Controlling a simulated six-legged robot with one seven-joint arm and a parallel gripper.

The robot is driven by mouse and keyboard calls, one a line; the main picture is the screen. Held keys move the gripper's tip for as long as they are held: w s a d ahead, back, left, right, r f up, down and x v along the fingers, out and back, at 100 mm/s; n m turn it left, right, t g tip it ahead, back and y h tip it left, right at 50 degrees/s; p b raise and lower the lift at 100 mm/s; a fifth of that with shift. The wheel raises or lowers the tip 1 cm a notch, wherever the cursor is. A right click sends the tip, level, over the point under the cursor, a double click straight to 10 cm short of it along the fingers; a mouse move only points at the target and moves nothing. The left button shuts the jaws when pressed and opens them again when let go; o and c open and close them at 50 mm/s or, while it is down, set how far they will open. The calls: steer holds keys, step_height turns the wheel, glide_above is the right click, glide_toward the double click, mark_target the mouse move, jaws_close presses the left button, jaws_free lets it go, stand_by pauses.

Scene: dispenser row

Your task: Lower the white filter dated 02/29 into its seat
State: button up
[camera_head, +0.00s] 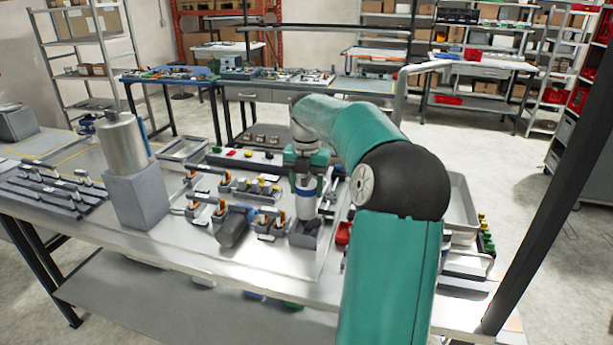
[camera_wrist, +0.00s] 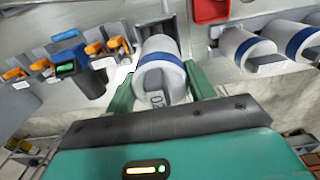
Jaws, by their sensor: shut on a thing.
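My gripper (camera_head: 306,180) is shut on the white filter (camera_head: 306,203), which has a blue band. In the wrist view the filter (camera_wrist: 161,72) sits between my two green fingers, and its end label shows only a partial "02"; the rest of the date is hidden or unreadable. A grey seat (camera_head: 304,235) stands directly below the filter in the head view. The filter looks upright and in line with it. Part of the grey seat (camera_wrist: 150,27) shows beyond the filter in the wrist view. I cannot tell whether the filter's lower end touches the seat.
Grey holders with orange parts (camera_wrist: 105,47) and a dark device with a green screen (camera_wrist: 78,72) stand close left. Two more blue-banded white filters (camera_wrist: 246,48) lie to the right. A red bin (camera_wrist: 210,10) is near. A metal canister (camera_head: 125,143) stands further left.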

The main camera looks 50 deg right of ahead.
mark_target(307, 204)
steer(key=shift+f, duration=0.6)
steer(key=shift+f, duration=0.1)
steer(key=shift+f, duration=2.25)
steer(key=o, duration=1.3)
steer(key=shift+f, duration=0.1)
step_height(307, 204, up, 14)
steer(key=shift+f, duration=0.1)
